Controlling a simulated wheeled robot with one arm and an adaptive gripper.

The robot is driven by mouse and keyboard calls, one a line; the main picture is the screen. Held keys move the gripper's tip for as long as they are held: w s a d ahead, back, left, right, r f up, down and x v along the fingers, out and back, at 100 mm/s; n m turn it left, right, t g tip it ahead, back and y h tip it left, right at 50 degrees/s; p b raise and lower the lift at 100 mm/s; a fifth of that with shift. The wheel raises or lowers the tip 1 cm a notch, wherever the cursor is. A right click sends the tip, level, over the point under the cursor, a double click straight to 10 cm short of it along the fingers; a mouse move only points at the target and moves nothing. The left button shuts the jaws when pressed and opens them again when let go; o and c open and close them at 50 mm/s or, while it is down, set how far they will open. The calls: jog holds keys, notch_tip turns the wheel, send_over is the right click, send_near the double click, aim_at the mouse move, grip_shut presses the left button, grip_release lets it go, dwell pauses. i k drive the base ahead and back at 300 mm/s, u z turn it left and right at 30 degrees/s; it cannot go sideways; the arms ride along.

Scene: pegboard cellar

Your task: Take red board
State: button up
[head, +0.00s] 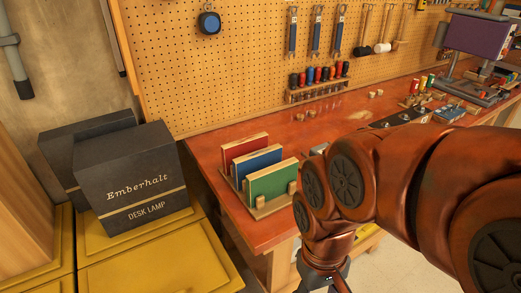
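The red board (239,147) stands upright in a wooden rack at the left end of the red-brown workbench. It is the rearmost board. A blue board (256,163) and a green board (273,182) stand in front of it and hide its lower part. The rack (260,211) has short wooden pegs at its front. My arm comes in from the right and bends down in front of the bench edge, to the right of the rack. Only the wrist end shows at the bottom edge; my gripper's fingers are out of the frame.
Dark desk lamp boxes (128,180) stand on yellow cabinets (150,262) left of the bench. A pegboard (230,70) with hung tools rises behind. A rack of screwdrivers (318,82) and small parts lie farther back. The bench surface (225,133) around the board rack is mostly clear.

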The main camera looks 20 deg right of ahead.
aim_at(233, 150)
jog(key=z, duration=0.3)
jog(key=i, duration=0.45)
jog(key=u, duration=1.7)
